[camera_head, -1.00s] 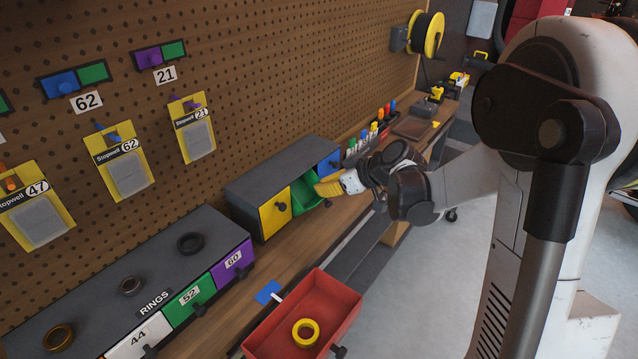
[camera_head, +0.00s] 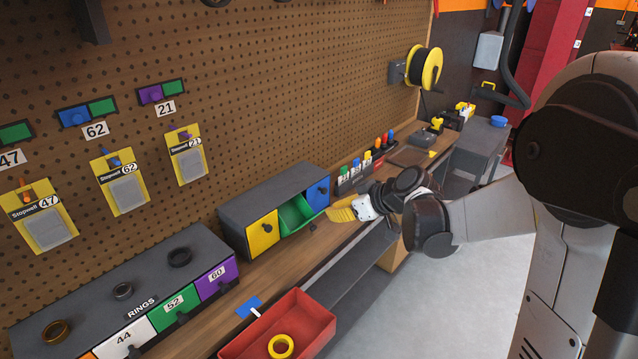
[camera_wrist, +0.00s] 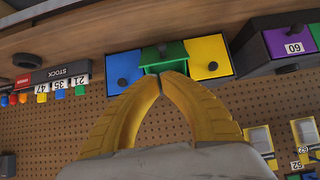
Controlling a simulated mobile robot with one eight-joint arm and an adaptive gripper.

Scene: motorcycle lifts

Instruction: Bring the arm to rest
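My gripper (camera_head: 335,212) has yellow fingers and hangs in front of the small grey drawer cabinet (camera_head: 278,187). In the wrist view my gripper (camera_wrist: 168,77) has its fingertips together with nothing seen between them; it is shut. The cabinet has a yellow drawer (camera_head: 263,232), a green drawer (camera_head: 295,215) and a blue drawer (camera_head: 318,192). The green drawer stands a little open. The wrist view shows the green drawer (camera_wrist: 162,56) just beyond the fingertips. In the head view a small gap shows between fingers and drawer.
A red open bin (camera_head: 312,325) holding a yellow ring (camera_head: 281,346) sits at the bench's front. The grey rings cabinet (camera_head: 95,285) stands left, with several rings on top. A pegboard (camera_head: 300,90) rises behind. The floor (camera_head: 440,300) right of the bench looks clear.

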